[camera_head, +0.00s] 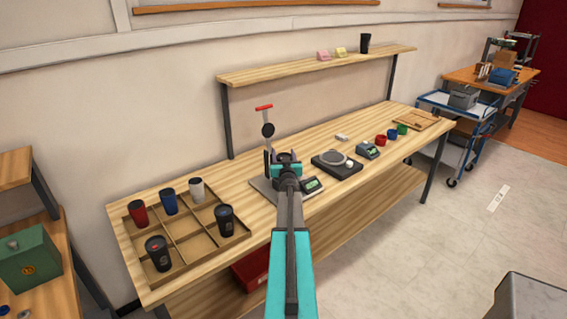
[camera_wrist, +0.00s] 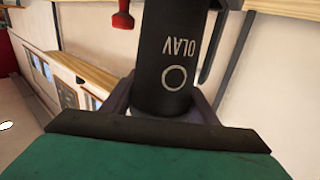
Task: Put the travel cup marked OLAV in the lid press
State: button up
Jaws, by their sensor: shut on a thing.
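The black travel cup marked OLAV (camera_wrist: 172,55) is between the fingers of my gripper in the wrist view, its lettering upside down there. In the head view my gripper (camera_head: 287,162) is over the workbench, shut on the cup, which is mostly hidden by the gripper and arm. The lid press (camera_head: 268,131), with a red lever and a dark round head on a column, stands just behind and left of my gripper. Its red lever (camera_wrist: 123,15) also shows in the wrist view. My arm covers part of the press base, so I cannot tell whether the cup touches it.
A compartmented wooden tray (camera_head: 180,283) with several cups is at the bench's left. A shelf (camera_head: 300,66) runs above the back of the bench.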

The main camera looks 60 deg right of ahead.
jog(key=shift+f, duration=1.9)
jog(key=shift+f, duration=0.2)
jog(key=o, duration=0.7)
jog(key=shift+r+p, duration=0.25)
jog(key=shift+p, duration=0.05)
jog(key=shift+b+v, duration=1.55)
jog(key=shift+v, duration=4.5)
jog(key=shift+f, duration=0.1)
